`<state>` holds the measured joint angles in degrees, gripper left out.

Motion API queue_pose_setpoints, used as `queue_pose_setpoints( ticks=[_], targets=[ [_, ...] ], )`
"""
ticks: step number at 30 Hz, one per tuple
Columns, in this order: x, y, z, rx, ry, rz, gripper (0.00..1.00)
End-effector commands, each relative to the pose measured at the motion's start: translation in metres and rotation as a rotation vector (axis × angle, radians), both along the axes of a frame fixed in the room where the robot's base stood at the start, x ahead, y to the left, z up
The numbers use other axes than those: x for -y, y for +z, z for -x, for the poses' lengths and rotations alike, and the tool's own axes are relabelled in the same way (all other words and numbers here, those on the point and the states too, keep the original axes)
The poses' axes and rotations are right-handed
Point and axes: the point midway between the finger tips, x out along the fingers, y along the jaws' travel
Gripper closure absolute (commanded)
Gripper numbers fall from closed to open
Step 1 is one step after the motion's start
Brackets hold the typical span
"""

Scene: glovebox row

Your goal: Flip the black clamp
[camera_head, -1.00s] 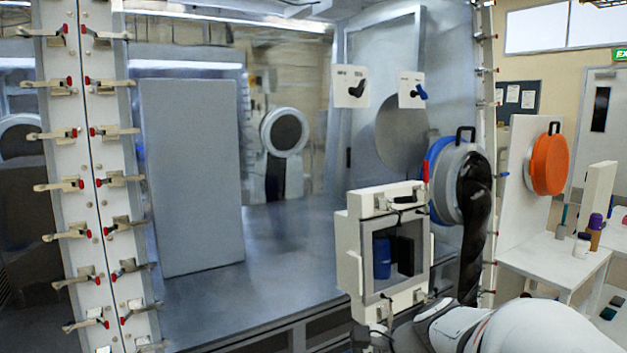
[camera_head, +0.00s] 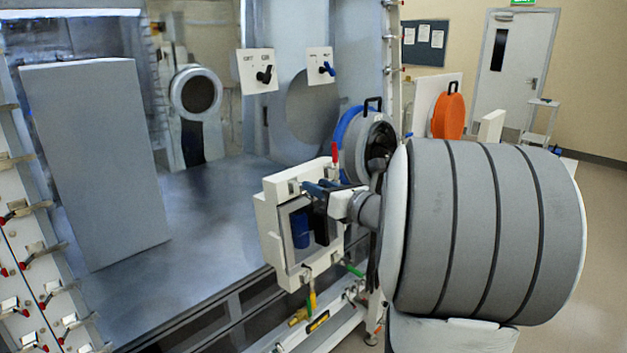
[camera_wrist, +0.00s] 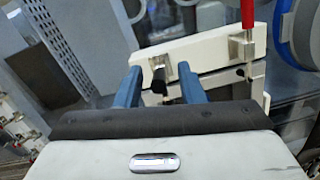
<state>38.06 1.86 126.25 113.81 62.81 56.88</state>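The black clamp (camera_wrist: 158,80) sits on top of the white box (camera_wrist: 205,56) in the wrist view, a short dark handle with a pale metal mount beyond it. My gripper (camera_wrist: 158,70) is open. Its two blue fingers stand either side of the black clamp, with a visible gap on each side. In the head view my gripper (camera_head: 318,188) is at the top of the white box (camera_head: 269,222) and hides the black clamp. A clamp with an upright red handle (camera_head: 334,152) stands at the box's far end, also seen in the wrist view (camera_wrist: 247,14).
A blue container (camera_head: 301,231) and a dark block show inside the box's window. The box is fixed at the front of the large glovebox. A round port with a blue ring (camera_head: 349,122) lies just behind. Free floor (camera_head: 590,250) is at right.

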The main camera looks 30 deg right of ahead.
Motion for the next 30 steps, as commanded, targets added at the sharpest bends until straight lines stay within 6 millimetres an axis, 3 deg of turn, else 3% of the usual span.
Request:
queue_pose_setpoints(
  ticks=[6, 14, 27, 30],
  targets=[
    [-0.006, 0.000, -0.018, -0.001, 0.001, 0.000, 0.65],
    [-0.007, 0.000, -0.020, 0.000, 0.001, 0.001, 0.65],
    [-0.007, 0.000, -0.020, 0.000, 0.002, 0.001, 0.99],
    [-0.007, 0.000, -0.020, 0.000, 0.002, 0.001, 1.00]
  ],
)
